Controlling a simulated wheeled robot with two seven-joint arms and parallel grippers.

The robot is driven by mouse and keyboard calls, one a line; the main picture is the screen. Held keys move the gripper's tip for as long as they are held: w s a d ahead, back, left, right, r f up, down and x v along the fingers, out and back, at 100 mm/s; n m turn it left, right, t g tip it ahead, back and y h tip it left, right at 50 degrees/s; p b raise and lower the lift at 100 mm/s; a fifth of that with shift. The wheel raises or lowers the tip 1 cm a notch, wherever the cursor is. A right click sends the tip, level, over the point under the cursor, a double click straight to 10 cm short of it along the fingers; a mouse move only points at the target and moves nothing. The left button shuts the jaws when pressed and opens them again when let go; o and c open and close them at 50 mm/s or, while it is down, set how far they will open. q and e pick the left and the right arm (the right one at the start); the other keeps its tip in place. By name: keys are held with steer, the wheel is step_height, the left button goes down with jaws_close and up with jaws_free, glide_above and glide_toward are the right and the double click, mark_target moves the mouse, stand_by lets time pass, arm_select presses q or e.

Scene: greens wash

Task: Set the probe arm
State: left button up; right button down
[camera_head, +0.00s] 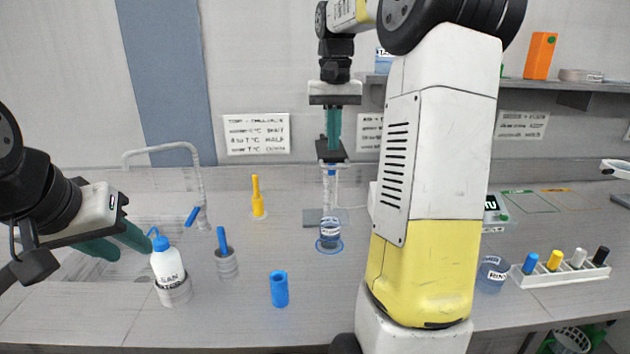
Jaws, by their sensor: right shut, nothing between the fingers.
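The black probe arm (331,155) sits at the top of a slim upright stand, with a blue-collared probe (331,172) hanging below it. A small labelled beaker (330,233) stands beneath, in a blue ring on the bench. My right gripper (333,146) points straight down, shut and empty, with its teal fingertips at or just above the probe arm; I cannot tell whether they touch. My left gripper (134,255) is at the left with its teal fingers apart and empty. It is beside the white wash bottle (167,266) with a blue cap, and not closed around it.
A bent grey tap (201,180) stands behind the bottle. A blue-handled tool in a grey holder (227,265), a blue cylinder (279,289) and a yellow piece (257,198) stand mid-bench. A white rack (560,276) and a rinse beaker (491,275) are at right. My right arm hides the bench behind it.

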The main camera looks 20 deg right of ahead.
mark_target(333, 156)
step_height(333, 156, down, 11)
stand_by(4.2)
steer(key=shift+r, duration=4.1)
